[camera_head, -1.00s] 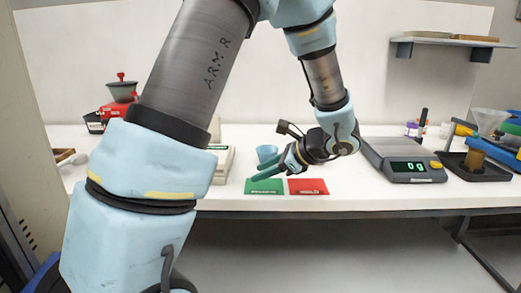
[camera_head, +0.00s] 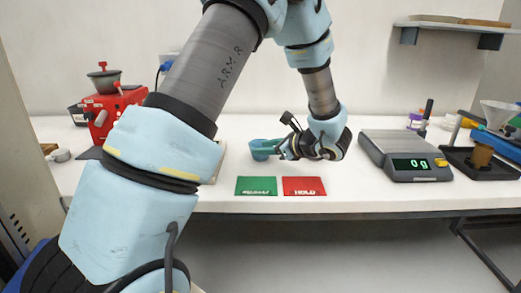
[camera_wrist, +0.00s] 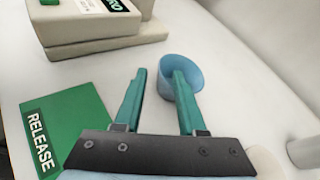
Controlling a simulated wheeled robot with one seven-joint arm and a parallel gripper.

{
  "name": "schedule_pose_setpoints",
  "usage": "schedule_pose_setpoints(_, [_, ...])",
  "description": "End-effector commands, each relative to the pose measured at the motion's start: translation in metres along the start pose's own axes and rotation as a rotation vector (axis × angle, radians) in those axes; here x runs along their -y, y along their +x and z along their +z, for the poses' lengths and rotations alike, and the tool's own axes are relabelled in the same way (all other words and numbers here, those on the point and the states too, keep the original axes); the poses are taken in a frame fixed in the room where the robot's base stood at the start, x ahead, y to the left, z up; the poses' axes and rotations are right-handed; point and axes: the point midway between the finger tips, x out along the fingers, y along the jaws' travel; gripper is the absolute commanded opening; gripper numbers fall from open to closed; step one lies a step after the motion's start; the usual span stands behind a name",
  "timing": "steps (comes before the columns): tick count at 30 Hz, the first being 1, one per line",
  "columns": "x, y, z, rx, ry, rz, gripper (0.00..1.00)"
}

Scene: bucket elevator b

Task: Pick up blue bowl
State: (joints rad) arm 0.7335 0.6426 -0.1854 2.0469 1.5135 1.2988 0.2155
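The blue bowl (camera_head: 259,154) stands on the white bench, behind the green card. My gripper (camera_head: 276,148) is low over the bench at the bowl's right side. In the wrist view my gripper (camera_wrist: 158,72) is open with its two green fingers apart. The bowl (camera_wrist: 192,70) shows behind the tip of the right finger, which overlaps its opening. The left finger is to the left of the bowl, with a gap of bench between. I cannot tell whether the right finger touches the bowl or is inside it. Nothing is held.
A green RELEASE card (camera_wrist: 58,124) and a red HOLD card (camera_head: 304,186) lie at the front edge. A scale (camera_head: 405,157) reading 0 g is at right. A beige device (camera_wrist: 95,25) is beyond the fingers. A red machine (camera_head: 110,108) stands at left.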

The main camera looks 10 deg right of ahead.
Motion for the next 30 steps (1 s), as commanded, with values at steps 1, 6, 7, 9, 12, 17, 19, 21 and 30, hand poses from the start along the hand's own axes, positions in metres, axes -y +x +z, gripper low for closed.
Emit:
schedule_pose_setpoints(1, [0.000, 0.008, 0.004, 0.000, 0.001, 0.004, 0.40])
schedule_pose_setpoints(6, [0.000, 0.027, 0.002, -0.001, 0.000, 0.002, 0.40])
schedule_pose_setpoints(7, [0.000, 0.029, 0.001, -0.001, 0.000, 0.001, 0.40])
schedule_pose_setpoints(9, [0.001, 0.030, 0.001, -0.001, 0.000, 0.000, 0.40])
schedule_pose_setpoints(12, [0.001, 0.030, 0.001, -0.001, -0.001, -0.001, 0.40])
schedule_pose_setpoints(17, [0.001, 0.030, 0.001, -0.001, -0.001, -0.001, 0.31])
schedule_pose_setpoints(19, [0.001, 0.030, 0.001, -0.001, -0.001, -0.001, 0.23])
schedule_pose_setpoints(21, [0.001, 0.030, 0.001, -0.001, -0.001, 0.000, 0.15])
schedule_pose_setpoints(30, [0.000, 0.030, 0.001, -0.001, 0.000, 0.000, 0.00])
